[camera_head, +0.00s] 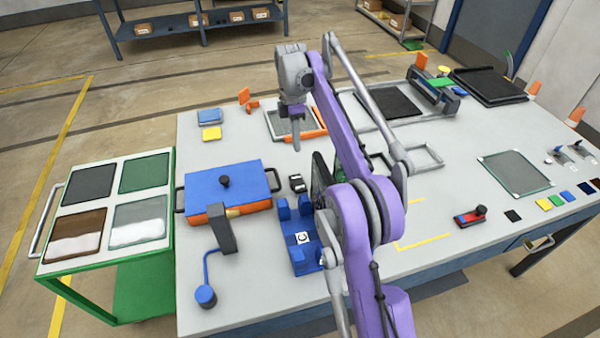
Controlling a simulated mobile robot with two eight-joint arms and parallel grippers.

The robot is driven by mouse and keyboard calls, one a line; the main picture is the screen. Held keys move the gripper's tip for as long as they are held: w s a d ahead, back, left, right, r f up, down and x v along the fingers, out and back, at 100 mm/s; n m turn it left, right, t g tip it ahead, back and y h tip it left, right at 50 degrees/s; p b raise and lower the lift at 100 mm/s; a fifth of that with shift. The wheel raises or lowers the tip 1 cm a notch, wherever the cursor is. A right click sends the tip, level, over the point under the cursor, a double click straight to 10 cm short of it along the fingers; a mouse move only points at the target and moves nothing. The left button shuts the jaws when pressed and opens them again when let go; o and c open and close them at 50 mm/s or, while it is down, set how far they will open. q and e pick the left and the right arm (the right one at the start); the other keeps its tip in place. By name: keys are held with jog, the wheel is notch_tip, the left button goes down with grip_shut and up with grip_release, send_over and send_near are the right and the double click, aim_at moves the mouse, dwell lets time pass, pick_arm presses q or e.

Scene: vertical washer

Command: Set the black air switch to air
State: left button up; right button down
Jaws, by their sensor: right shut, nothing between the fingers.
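A small red block with a black lever and round knob (472,216) sits on the right part of the table. Several small levers (566,152) stand at the table's far right edge. I cannot tell for certain which of these is the black air switch, and no label is readable. My right gripper (296,147) hangs from the purple arm, fingers shut and pointing down, empty, over the orange-edged tray (276,120) at the table's back. It is well to the left of the red block and the levers. My left gripper is not in view.
A blue and orange box with a black knob (226,188) stands at the left, beside a green cart (162,252). A blue fixture (302,236) is near the middle front. A glass plate (515,172) lies at the right.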

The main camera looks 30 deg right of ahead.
jog(key=shift+w+d+f+n, duration=0.1)
jog(key=shift+w+d+n, duration=0.05)
jog(key=shift+d+n, duration=0.15)
jog(key=shift+a, duration=0.1)
jog(key=b, duration=0.2)
send_near(300, 188)
jog(key=f, duration=0.4)
jog(key=s+f, duration=0.1)
jog(key=f, duration=0.1)
jog(key=shift+f, duration=0.4)
